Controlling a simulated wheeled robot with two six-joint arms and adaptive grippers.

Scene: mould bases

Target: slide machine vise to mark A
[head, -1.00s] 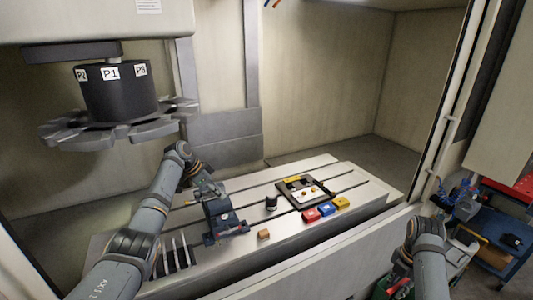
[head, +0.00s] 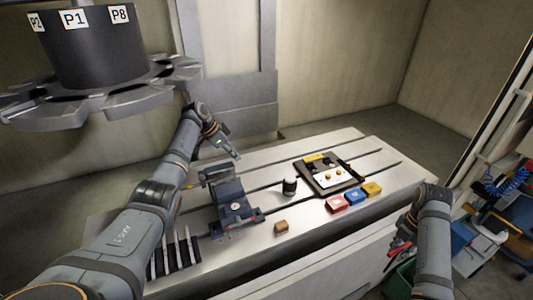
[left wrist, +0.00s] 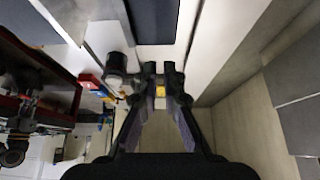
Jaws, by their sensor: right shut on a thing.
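The blue-grey machine vise (head: 233,208) stands on the slotted machine table (head: 270,250), left of the middle. My left gripper (head: 229,148) is above and behind the vise in the head view, apart from it. In the left wrist view its two fingers (left wrist: 159,72) stand apart with nothing held between them. My right gripper (head: 402,246) is at the lower right, outside the table's front edge, shut on a small red-handled thing (head: 398,251) that is partly hidden. I cannot make out a mark A on the table.
A wooden block (head: 281,227) and a black cylinder (head: 289,187) stand right of the vise. Red (head: 336,203), blue (head: 354,197) and yellow (head: 372,189) blocks sit before a dark plate (head: 316,184). The tool carousel (head: 95,85) hangs at upper left.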

